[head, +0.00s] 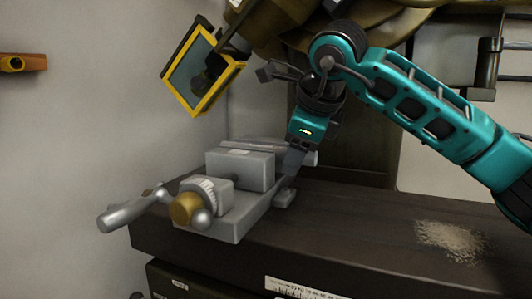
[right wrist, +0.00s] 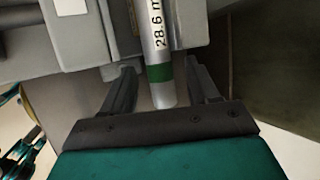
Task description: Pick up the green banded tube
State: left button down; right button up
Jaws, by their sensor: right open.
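The green banded tube (right wrist: 159,73) is a silver tube with a green band and the printed text "28.6 m". In the right wrist view its near end lies between the two fingers of my right gripper (right wrist: 161,88), which is open, with a gap visible on both sides. The tube's far part runs up out of that view beside the grey vise (right wrist: 90,35). In the head view the vise (head: 240,172) stands on the bench, and the tube's end (head: 312,158) shows behind my right gripper (head: 290,170). My left gripper is not in view.
The dark bench top (head: 370,215) is clear to the right, except for a patch of pale shavings (head: 450,240). The vise's handle (head: 125,208) sticks out at the left. A yellow-framed panel (head: 203,72) hangs above the vise.

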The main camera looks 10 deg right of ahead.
grip_shut()
dwell(0.4)
jog(key=shift+r, duration=0.15)
